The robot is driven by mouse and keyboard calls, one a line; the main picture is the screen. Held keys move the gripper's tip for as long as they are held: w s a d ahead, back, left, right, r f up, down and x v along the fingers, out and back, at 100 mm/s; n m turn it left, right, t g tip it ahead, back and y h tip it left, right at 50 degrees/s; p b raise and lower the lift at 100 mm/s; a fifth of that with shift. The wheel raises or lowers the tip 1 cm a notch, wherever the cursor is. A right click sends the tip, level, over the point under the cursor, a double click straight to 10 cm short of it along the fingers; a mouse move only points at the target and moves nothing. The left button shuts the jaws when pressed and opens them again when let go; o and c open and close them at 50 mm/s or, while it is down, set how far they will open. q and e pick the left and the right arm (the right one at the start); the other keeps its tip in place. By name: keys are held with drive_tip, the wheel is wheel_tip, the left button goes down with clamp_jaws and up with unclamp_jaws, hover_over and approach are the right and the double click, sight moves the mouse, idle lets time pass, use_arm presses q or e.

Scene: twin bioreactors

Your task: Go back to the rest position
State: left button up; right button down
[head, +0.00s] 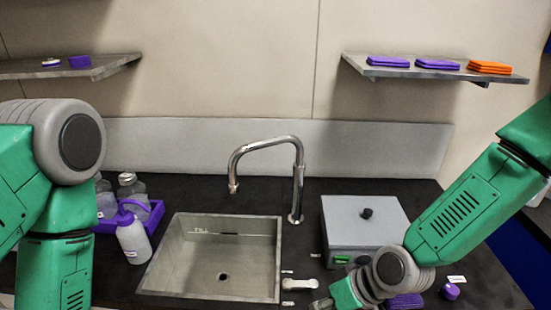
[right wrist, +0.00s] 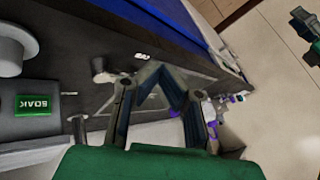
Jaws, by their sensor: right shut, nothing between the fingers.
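My right arm comes in from the right in the head view, bent down in front of the grey box. My right gripper (right wrist: 163,75) shows in the right wrist view with its fingers meeting at the tips, shut and empty. In the head view the gripper is mostly cut off at the bottom edge. My left arm stands at the left edge of the head view and its lower link runs down out of the picture.
A sink (head: 180,255) with a tap (head: 298,185) lies mid-counter. A grey box (head: 355,225) stands right of it; its green SOAK label (right wrist: 38,105) shows in the wrist view. Bottles (head: 133,238) stand left around a purple tray (head: 150,220). Shelves (head: 385,70) hang above.

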drive_tip(key=s+d+f+m+g+h+b, duration=0.1)
drive_tip(key=s+d+f+m+h+b, duration=0.3)
drive_tip(key=s+d+f+b, duration=0.9)
drive_tip(key=shift+s+d+f+g+h, duration=0.15)
drive_tip(key=shift+s+d+f+h, duration=0.45)
drive_tip(key=shift+s+d+f, duration=1.6)
drive_tip(key=shift+s+d+f+g+h, duration=0.15)
drive_tip(key=shift+s+d+f+h, duration=0.75)
drive_tip(key=shift+f, duration=2.25)
drive_tip(key=shift+d+r+y, duration=0.1)
drive_tip(key=shift+d+y, duration=0.1)
drive_tip(key=shift+y, duration=0.1)
